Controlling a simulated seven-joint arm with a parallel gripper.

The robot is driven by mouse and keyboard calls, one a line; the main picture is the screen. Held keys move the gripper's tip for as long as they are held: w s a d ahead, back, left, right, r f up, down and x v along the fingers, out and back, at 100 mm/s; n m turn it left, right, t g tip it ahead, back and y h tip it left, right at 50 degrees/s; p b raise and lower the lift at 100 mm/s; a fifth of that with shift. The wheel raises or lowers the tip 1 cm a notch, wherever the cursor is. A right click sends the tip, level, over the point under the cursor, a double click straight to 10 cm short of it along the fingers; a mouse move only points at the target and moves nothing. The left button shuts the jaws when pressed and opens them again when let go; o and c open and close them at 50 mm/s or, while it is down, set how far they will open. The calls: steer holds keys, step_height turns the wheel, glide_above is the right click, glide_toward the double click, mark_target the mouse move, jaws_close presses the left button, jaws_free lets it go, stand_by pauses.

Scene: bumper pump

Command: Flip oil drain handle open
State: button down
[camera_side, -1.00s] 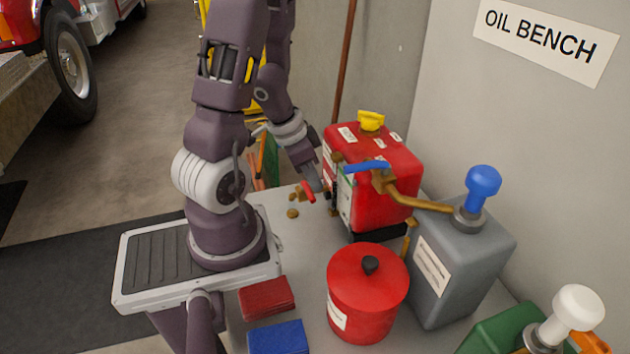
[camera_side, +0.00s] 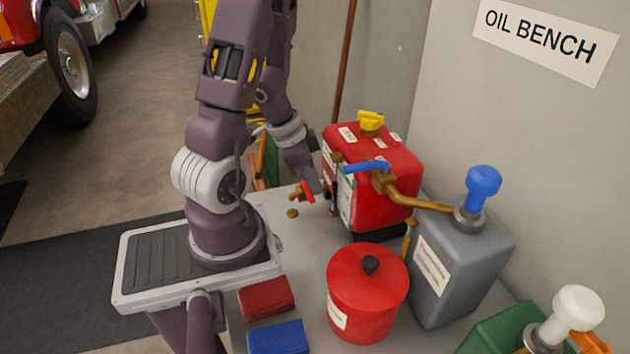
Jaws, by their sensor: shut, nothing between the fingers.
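A small red handle (camera_side: 307,192) sits on a brass drain fitting (camera_side: 295,196) at the left of the red oil container (camera_side: 385,185). My gripper (camera_side: 332,205) points down beside the handle, just to its right, in front of the container's left face. Its fingers are shut with nothing between them. They are small and dark in this view, and I cannot tell whether they touch the handle. Part of the fitting is hidden behind the handle and my wrist.
A grey can with a blue pump (camera_side: 455,270) stands right, a lidded red pot (camera_side: 365,300) in front. Red (camera_side: 266,297) and blue (camera_side: 278,337) cloths lie at the front. The bench middle (camera_side: 305,250) is clear.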

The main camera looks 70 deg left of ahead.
steer(key=m, duration=0.1)
steer(key=s+m+h, duration=0.1)
steer(key=m, duration=0.2)
steer(key=shift+s+g, duration=0.3)
steer(key=shift+s+a+m+g+h, duration=0.35)
steer(key=shift+s+a+m, duration=0.25)
steer(key=shift+m, duration=0.75)
steer(key=shift+s+a+m+g+h, duration=0.4)
steer(key=shift+s+m, duration=0.35)
steer(key=shift+m, duration=0.65)
steer(key=shift+s+a+m+g+h, duration=0.3)
steer(key=shift+s+a+m, duration=0.35)
steer(key=shift+m, duration=0.7)
steer(key=shift+a, duration=0.2)
steer(key=w+v, duration=0.1)
steer(key=v, duration=0.9)
